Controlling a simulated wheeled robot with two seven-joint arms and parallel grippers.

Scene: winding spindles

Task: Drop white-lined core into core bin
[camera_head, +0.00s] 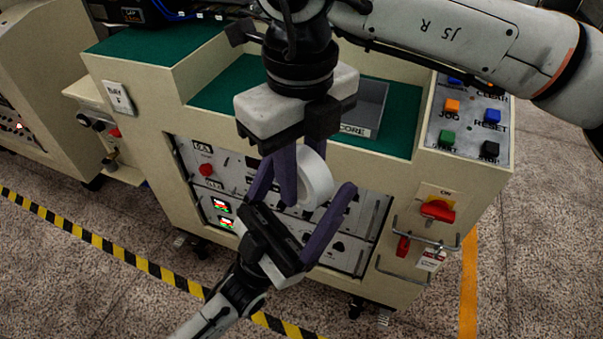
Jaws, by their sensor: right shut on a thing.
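The white ring-shaped core (318,178) is held upright in front of the machine's front panel. My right gripper (300,192), on the arm from the upper right, points down and is shut on the core. My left gripper (308,173), on the arm from the lower left, points up. Its two fingers are spread wide, one on each side of the core; I cannot tell whether either touches it. The grey core bin (372,97), labelled CORE, is set in the green top behind my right gripper, which hides its left part.
The cream machine (440,170) has a button panel (465,118) right of the bin and a red switch (437,210) with handles below it. Another machine (40,80) stands at the left. Yellow-black tape (110,248) crosses the floor.

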